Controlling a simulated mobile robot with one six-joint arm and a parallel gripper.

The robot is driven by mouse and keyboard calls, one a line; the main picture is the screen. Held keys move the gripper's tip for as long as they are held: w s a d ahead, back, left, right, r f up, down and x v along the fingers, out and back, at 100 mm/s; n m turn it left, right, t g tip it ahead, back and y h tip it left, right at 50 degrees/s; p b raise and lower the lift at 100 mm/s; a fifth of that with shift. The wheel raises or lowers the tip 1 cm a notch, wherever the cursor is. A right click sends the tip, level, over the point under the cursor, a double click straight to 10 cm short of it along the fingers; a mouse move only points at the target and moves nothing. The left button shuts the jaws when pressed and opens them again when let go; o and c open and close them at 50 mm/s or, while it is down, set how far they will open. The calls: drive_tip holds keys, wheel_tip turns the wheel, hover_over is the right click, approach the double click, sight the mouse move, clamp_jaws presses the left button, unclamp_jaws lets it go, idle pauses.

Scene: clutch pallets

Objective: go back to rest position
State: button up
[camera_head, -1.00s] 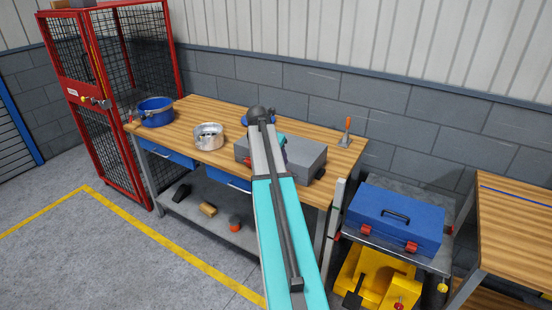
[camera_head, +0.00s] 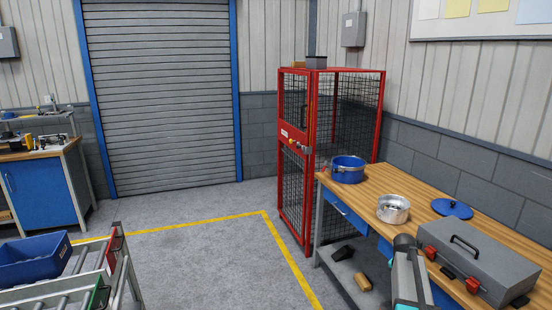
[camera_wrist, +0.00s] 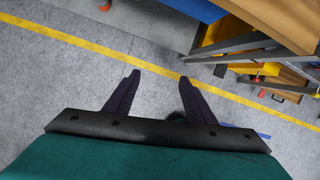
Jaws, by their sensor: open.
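My gripper (camera_wrist: 158,78) shows in the wrist view with two dark fingers spread apart. It is open and nothing is between the fingers. It points down over the grey floor, with a yellow floor line passing beyond the fingertips. In the head view only a pale and teal part of my arm shows at the bottom, beside the workbench; the gripper itself is out of that view.
The wooden workbench (camera_head: 408,182) on the right holds a blue pot (camera_head: 348,170), a metal pot (camera_head: 393,209), a blue lid (camera_head: 452,208) and a grey toolbox (camera_head: 478,258). A red cage (camera_head: 308,160) stands behind. A roller rack (camera_head: 122,262) with a blue bin (camera_head: 34,260) is at left. Middle floor is clear.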

drive_tip(key=s+a+f+g+y+b, duration=0.1)
drive_tip(key=s+a+f, duration=0.4)
drive_tip(key=a+f, duration=0.35)
drive_tip(key=s+a+f+m+g+b, duration=0.1)
drive_tip(key=s+a+f, duration=0.4)
drive_tip(key=a+f, duration=0.4)
drive_tip(key=s+a+f+g+y+b, duration=0.1)
drive_tip(key=s+a+f, duration=0.5)
drive_tip(key=f, duration=0.4)
drive_tip(key=s+a+f+m+g, duration=0.1)
drive_tip(key=s+a+f+m, duration=0.2)
drive_tip(key=s+m, duration=0.4)
drive_tip(key=s+a+f+m+g+y+b, duration=0.1)
drive_tip(key=s+a+f+m, duration=0.2)
drive_tip(key=s+a+m, duration=0.3)
drive_tip(key=s+a+f+m+g+b, duration=0.1)
drive_tip(key=s+a+f+m, duration=0.2)
drive_tip(key=s+m, duration=0.6)
drive_tip(key=shift+s+a+f+y, duration=0.25)
drive_tip(key=shift+a+y, duration=0.15)
drive_tip(key=shift+a, duration=0.65)
